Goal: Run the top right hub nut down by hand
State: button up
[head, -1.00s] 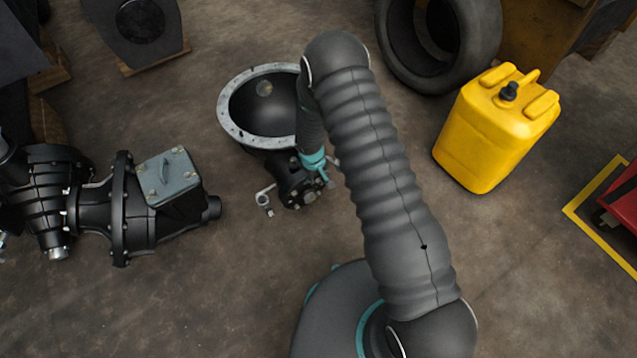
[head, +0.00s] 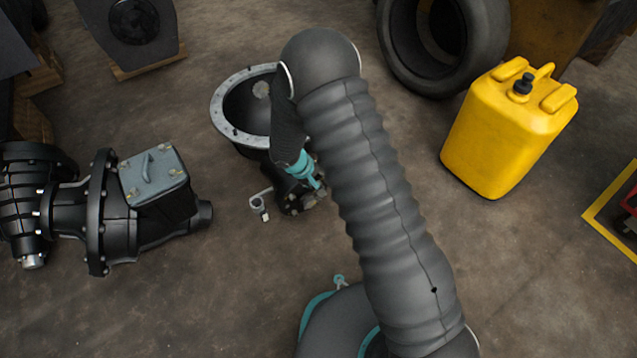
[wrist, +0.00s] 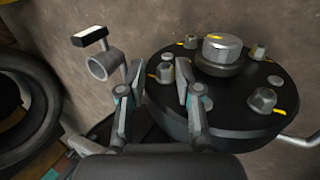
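The dark round hub (wrist: 225,120) fills the right of the wrist view, with a large silver centre nut (wrist: 221,48). Several smaller nuts sit around it with yellow paint marks, among them an upper right nut (wrist: 258,51) and a lower right nut (wrist: 263,99). I cannot tell which is the task's top right nut. My gripper (wrist: 157,88) is open at the hub's left edge. A small nut (wrist: 165,72) shows between and just beyond its fingertips; contact is unclear. In the head view the hub (head: 293,201) is partly hidden by my arm.
A bracket with a ring end (wrist: 103,64) stands left of my fingers. In the head view, a flanged housing (head: 222,122) adjoins the hub. A gearbox (head: 115,215) lies left, a yellow canister (head: 505,135) right, a tyre (head: 400,45) behind. Bare floor surrounds the hub.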

grip_shut()
jog(key=shift+r, duration=0.1)
jog(key=p, duration=0.3)
jog(key=shift+d+r+g+y, duration=0.25)
jog(key=shift+r+g+y, duration=0.05)
jog(key=shift+r+y, duration=0.1)
jog(key=p, duration=0.4)
jog(key=shift+g+y, duration=0.4)
jog(key=y+p, duration=0.1)
jog(key=p, duration=0.6)
jog(key=shift+w+a+g, duration=0.1)
jog(key=shift+g, duration=0.2)
jog(key=shift+f, duration=0.3)
jog(key=shift+y+p, duration=0.35)
jog(key=shift+y, duration=0.15)
